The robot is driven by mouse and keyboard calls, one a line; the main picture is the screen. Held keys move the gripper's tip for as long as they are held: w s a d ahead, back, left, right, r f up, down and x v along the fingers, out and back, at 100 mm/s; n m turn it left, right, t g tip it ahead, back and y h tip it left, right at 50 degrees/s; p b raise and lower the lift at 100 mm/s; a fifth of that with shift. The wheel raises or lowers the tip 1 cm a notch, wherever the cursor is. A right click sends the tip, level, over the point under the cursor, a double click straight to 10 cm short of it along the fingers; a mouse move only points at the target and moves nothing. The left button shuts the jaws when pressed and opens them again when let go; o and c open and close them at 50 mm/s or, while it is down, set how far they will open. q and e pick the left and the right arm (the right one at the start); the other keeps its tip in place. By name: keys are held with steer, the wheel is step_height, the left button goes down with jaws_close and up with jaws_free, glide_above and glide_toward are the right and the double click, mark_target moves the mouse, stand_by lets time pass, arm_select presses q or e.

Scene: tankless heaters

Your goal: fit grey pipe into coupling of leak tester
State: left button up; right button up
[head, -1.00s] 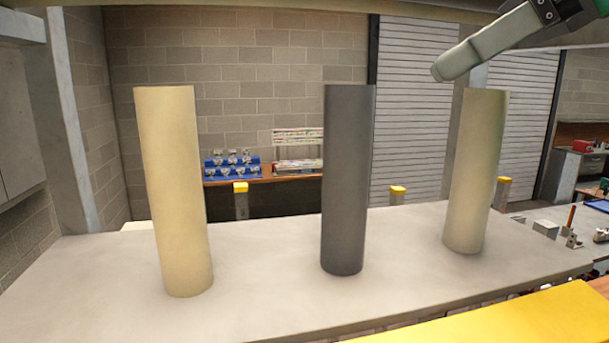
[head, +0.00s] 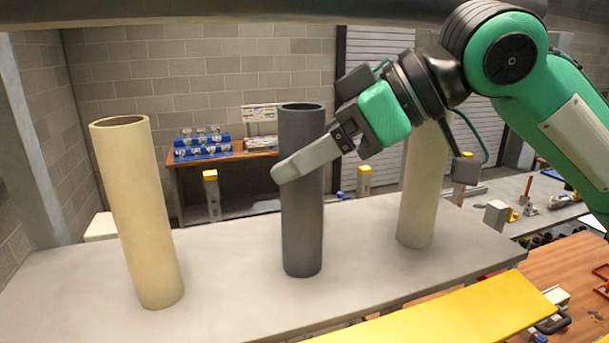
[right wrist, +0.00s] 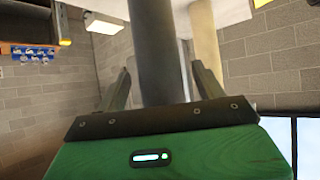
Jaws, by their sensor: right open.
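The dark grey pipe (head: 302,235) stands upright on a pale grey table (head: 225,285), between two cream pipes. Its open top shows in the head view. My right gripper (head: 283,173) reaches in from the right at the pipe's upper half, with one finger across its front. In the right wrist view the grey pipe (right wrist: 155,45) stands between the two spread fingers (right wrist: 161,72), which look clear of it. The other finger is hidden in the head view. My left gripper is out of view. I cannot make out the leak tester or its coupling.
A cream pipe (head: 140,215) stands at left and another (head: 419,195) at right, partly behind my right arm. A yellow surface (head: 450,318) lies along the front right. A workbench (head: 235,155) with blue racks stands behind the table.

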steer(key=shift+w+a+f, duration=0.15)
steer(key=shift+a+f, duration=0.1)
steer(key=shift+a, duration=0.3)
steer(key=shift+d, duration=0.2)
steer(key=c, duration=1.4)
steer(key=shift+a, duration=0.1)
steer(key=shift+r, duration=0.2)
